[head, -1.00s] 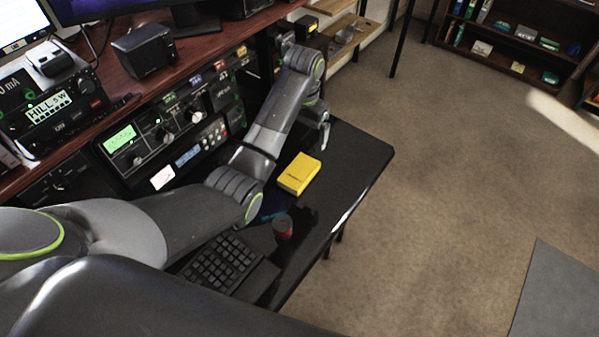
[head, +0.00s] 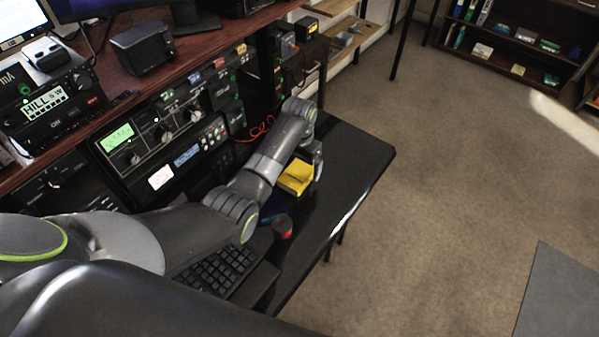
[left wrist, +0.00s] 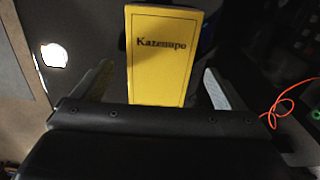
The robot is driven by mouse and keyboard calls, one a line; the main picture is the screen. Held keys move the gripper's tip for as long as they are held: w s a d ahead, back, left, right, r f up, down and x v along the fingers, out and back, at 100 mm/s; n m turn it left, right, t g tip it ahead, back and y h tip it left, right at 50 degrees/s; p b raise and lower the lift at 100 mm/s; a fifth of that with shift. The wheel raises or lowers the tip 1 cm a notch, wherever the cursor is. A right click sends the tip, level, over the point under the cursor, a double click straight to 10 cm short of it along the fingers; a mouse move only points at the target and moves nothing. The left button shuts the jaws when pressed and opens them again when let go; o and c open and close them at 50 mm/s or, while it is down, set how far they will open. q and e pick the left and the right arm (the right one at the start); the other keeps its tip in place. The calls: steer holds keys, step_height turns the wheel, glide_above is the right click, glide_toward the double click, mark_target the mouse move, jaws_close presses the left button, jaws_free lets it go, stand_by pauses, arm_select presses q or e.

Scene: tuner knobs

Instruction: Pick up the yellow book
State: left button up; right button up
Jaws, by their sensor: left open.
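The yellow book (head: 293,180) lies on the black desk shelf (head: 352,168), partly hidden by my left arm and gripper. In the left wrist view the book (left wrist: 161,60) shows its cover, with the word "Kazenupo" the right way up. My left gripper (head: 308,168) is over the book in the head view. In the left wrist view its two fingers (left wrist: 160,88) are spread, one on each side of the book's near end, with gaps on both sides. I cannot tell how far the fingertips reach down beside it. My right gripper is not in view.
A small dark can with a red band (head: 283,226) and a black keyboard (head: 218,270) are nearer on the shelf. The radio rack (head: 165,145) stands close on the left. Orange cable (head: 258,130) hangs behind the arm. The shelf's right side is clear.

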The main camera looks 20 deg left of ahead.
arm_select(q)
steer(key=shift+f, duration=0.95)
steer(key=c, duration=1.2)
steer(key=shift+o, duration=0.2)
steer(key=shift+r, duration=0.1)
